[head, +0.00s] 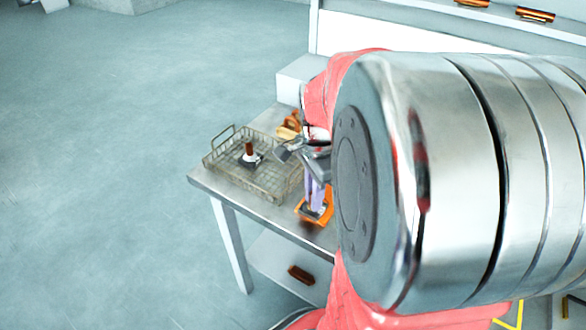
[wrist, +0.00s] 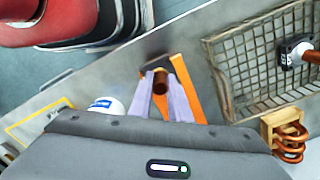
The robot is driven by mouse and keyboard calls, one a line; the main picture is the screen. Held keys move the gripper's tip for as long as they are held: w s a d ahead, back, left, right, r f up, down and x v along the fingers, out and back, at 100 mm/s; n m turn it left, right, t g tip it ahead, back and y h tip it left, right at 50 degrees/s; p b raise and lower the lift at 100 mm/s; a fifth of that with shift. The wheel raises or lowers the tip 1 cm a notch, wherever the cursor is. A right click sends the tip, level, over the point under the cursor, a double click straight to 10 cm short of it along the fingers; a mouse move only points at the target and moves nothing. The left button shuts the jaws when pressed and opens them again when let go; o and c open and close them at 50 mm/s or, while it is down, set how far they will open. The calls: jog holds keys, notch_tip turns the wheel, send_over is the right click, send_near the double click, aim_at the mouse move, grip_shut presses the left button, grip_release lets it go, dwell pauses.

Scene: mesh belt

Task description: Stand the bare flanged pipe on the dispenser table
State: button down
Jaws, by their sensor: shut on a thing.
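My gripper (wrist: 163,88) has two lilac fingers shut on a copper-brown pipe, whose round end (wrist: 160,82) shows between the fingertips in the wrist view. An orange plate or frame (wrist: 188,85) lies just beyond and below it. In the head view the gripper (head: 318,194) points down over the same orange piece (head: 303,207) at the table's front edge. A dark flat part shows inside the orange; I cannot tell whether the held pipe touches it. Another copper pipe (head: 249,148) stands on a dark square flange with a white patch inside the wire basket; it also shows in the wrist view (wrist: 312,57).
The wire basket (head: 224,172) fills the left of the metal table (head: 203,179). A wooden block with copper coils (head: 289,127) stands behind the gripper. A white cylinder with a blue label (wrist: 108,107) is close by. A brown piece (head: 301,275) lies on the lower shelf. My arm hides much of the right.

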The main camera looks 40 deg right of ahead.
jog(key=d, duration=0.1)
jog(key=w+d, duration=0.1)
jog(key=d, duration=0.1)
jog(key=shift+w+d, duration=0.1)
jog(key=shift+d, duration=0.1)
jog(key=shift+d+f, duration=0.1)
jog(key=shift+f, duration=0.65)
jog(key=shift+f, duration=0.1)
jog(key=c, duration=1.7)
grip_release()
jog(key=shift+o, duration=0.2)
notch_tip(320, 180, up, 12)
